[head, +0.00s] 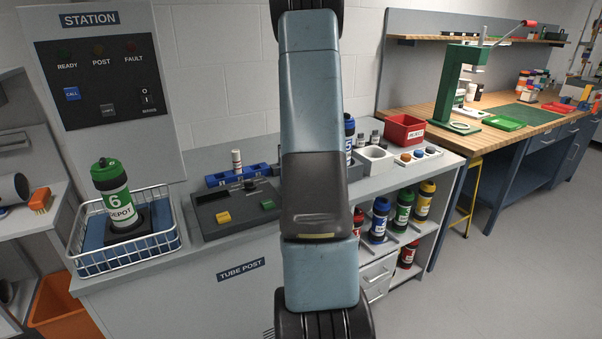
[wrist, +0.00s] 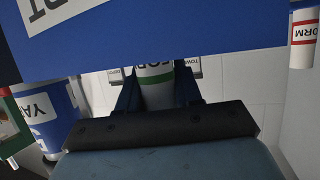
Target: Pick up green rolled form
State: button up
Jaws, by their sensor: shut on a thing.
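The green rolled form (wrist: 157,94) is a pale roll with a green band and a printed label, partly cut off by a blue shape above it in the wrist view. My gripper (wrist: 157,82) is shut on it, with a dark finger on each side. In the head view my arm hides the gripper and this roll. Another rolled form (head: 236,160), white with a red band, stands in the blue rack (head: 226,179); a red-banded form also shows at the right of the wrist view (wrist: 304,42).
A green carrier (head: 110,193) stands in a wire basket (head: 130,260) at left. A grey box with yellow and green buttons (head: 232,212) sits in front of the rack. A white holder (head: 372,162) and red bin (head: 404,131) are right of my arm. A blue-and-white cylinder (wrist: 55,110) is close by.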

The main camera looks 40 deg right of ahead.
jog(key=shift+r, duration=0.55)
jog(key=s+a+r, duration=0.6)
jog(key=s+r, duration=0.6)
jog(key=shift+s+a, duration=0.15)
jog(key=shift+s, duration=0.15)
